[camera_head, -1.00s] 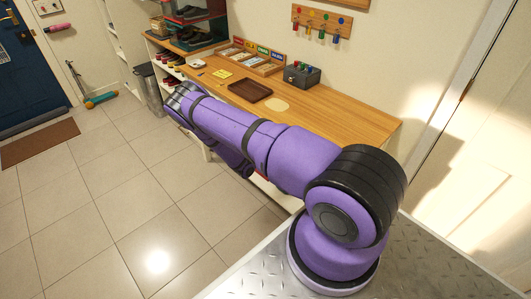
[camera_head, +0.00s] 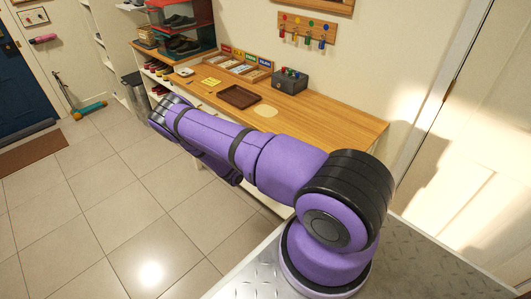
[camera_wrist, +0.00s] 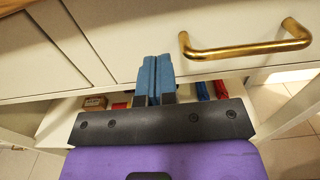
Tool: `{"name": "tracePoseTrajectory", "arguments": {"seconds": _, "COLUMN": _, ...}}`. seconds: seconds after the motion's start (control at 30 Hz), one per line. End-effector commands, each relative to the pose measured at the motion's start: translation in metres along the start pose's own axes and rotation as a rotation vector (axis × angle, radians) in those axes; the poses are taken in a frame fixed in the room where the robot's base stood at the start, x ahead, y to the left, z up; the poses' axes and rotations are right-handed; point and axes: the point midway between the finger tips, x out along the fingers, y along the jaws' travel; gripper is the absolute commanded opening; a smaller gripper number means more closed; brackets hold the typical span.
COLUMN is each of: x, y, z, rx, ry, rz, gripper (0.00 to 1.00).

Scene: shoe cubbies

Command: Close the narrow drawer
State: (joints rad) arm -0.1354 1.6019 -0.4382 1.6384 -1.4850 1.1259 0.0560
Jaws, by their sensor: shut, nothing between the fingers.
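In the wrist view my gripper (camera_wrist: 156,80) has its two blue fingers pressed together with nothing between them. The fingers point at a white drawer front with a brass handle (camera_wrist: 245,44) to their right; contact cannot be told. Below that front, a white drawer (camera_wrist: 62,118) stands open, with small items inside. My gripper's dark palm covers much of it, and its own front is hidden. I cannot tell for certain whether this is the narrow drawer. In the head view my arm hides the drawers and my gripper does not show clearly.
The wooden bench top (camera_head: 320,110) holds a brown tray (camera_head: 240,96), a grey box (camera_head: 290,80) and a card rack (camera_head: 238,65). Inside the open drawer are a brown box (camera_wrist: 95,102) and red and blue items.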

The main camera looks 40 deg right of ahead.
Motion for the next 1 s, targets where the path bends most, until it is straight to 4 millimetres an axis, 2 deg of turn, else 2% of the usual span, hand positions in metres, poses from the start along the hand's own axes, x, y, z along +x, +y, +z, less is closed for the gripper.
{"name": "tracePoseTrajectory", "arguments": {"seconds": 0.3, "x": -0.068, "y": 0.003, "z": 0.0, "rx": 0.001, "ry": 0.002, "rz": 0.004, "gripper": 0.0}}
{"name": "tracePoseTrajectory", "arguments": {"seconds": 0.5, "x": -0.099, "y": 0.003, "z": -0.001, "rx": 0.0, "ry": 0.002, "rz": 0.002, "gripper": 0.0}}
{"name": "tracePoseTrajectory", "arguments": {"seconds": 0.7, "x": -0.112, "y": 0.002, "z": -0.001, "rx": -0.001, "ry": 0.002, "rz": 0.001, "gripper": 0.0}}
{"name": "tracePoseTrajectory", "arguments": {"seconds": 1.0, "x": -0.115, "y": 0.004, "z": 0.004, "rx": 0.01, "ry": 0.007, "rz": -0.008, "gripper": 0.0}}
